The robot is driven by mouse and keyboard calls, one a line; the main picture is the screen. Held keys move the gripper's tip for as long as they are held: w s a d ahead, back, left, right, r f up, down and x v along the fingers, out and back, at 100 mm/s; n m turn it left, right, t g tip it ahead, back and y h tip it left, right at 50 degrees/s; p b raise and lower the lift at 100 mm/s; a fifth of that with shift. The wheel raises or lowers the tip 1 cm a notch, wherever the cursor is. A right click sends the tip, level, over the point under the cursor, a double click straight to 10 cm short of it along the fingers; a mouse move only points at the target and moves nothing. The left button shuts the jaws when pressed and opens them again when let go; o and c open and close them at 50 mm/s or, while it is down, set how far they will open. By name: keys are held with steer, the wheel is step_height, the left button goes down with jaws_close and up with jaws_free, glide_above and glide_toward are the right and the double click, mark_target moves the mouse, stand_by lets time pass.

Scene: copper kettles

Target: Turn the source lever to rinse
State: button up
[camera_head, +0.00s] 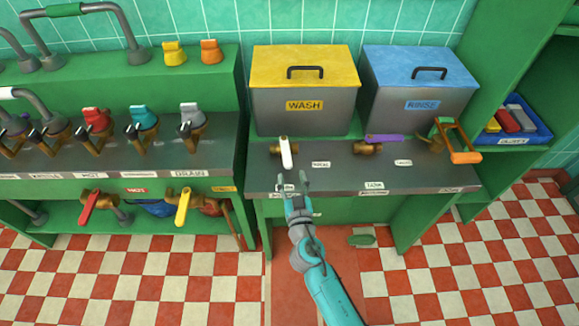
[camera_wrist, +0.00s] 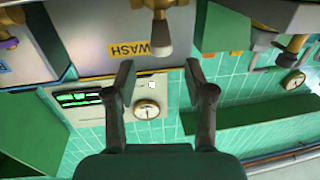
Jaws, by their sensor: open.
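A white lever (camera_head: 286,152) on a brass valve stands on the grey counter in front of the wash tank (camera_head: 303,104), pointing toward me. A purple lever (camera_head: 384,138) lies sideways on a brass valve before the rinse tank (camera_head: 421,104). An orange handle (camera_head: 460,148) is at the counter's right end. I cannot tell from the small labels which is the source lever. My gripper (camera_head: 293,184) is open and empty at the counter's front edge, just short of the white lever. In the wrist view, a pale knob (camera_wrist: 158,37) is ahead of my open gripper (camera_wrist: 160,82).
Red, teal and grey taps (camera_head: 143,118) stand on the left counter. Red and yellow levers (camera_head: 183,206) hang below it. A blue bin (camera_head: 518,128) sits on the right shelf. A green object (camera_head: 361,240) lies on the floor.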

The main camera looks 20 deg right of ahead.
steer(key=shift+s+a, duration=0.15)
steer(key=shift+s, duration=0.6)
steer(key=shift+s+a, duration=0.1)
steer(key=shift+s, duration=0.65)
